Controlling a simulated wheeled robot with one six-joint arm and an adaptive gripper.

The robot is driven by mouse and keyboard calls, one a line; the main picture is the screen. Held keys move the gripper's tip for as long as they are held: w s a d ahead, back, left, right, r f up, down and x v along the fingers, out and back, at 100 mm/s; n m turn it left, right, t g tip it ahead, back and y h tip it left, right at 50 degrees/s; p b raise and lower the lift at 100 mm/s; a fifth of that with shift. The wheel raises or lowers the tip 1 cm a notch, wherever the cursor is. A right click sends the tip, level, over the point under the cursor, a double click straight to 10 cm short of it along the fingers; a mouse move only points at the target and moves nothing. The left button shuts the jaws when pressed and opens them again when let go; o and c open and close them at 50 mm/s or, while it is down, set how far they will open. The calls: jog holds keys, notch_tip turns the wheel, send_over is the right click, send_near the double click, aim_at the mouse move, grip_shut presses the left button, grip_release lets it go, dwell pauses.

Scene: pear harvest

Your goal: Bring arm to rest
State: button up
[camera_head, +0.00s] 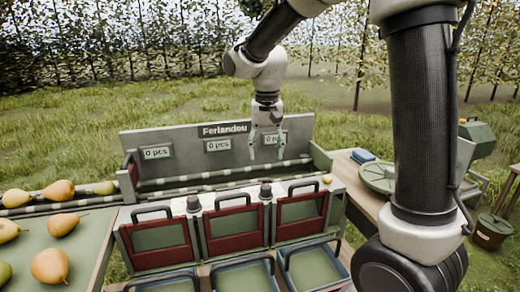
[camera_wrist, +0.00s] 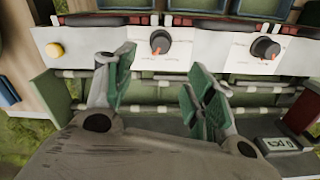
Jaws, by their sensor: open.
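My gripper (camera_head: 266,143) hangs pointing down over the roller channel of the sorting machine (camera_head: 185,122) in the head view. In the wrist view my gripper (camera_wrist: 160,100) shows its green-padded fingers spread apart with nothing between them. The fingers are above the rollers and apart from the machine's white panel (camera_wrist: 205,50). My arm bends down from the top of the head view, with its thick dark link at the right.
Several pears (camera_head: 50,266) lie on the green table and rollers at left. Three red-framed bins (camera_head: 233,228) and blue-grey trays (camera_head: 312,265) stand in front. A wooden side table (camera_head: 345,165) with a round green lid (camera_head: 378,177) is at right. Grass and trees lie behind.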

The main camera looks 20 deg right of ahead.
jog(key=s+d+r+n+t, duration=0.1)
jog(key=s+d+r, duration=0.1)
jog(key=s+d, duration=0.3)
jog(key=s+d+r+n+t, duration=0.1)
jog(key=s+d, duration=0.4)
jog(key=s, duration=0.5)
jog(key=s+d+r+n+t, duration=0.1)
jog(key=s+d+r+t, duration=0.1)
jog(key=s, duration=0.6)
jog(key=d+r, duration=0.1)
jog(key=d, duration=0.1)
jog(key=shift+s+d+r, duration=0.25)
jog(key=shift+d, duration=0.15)
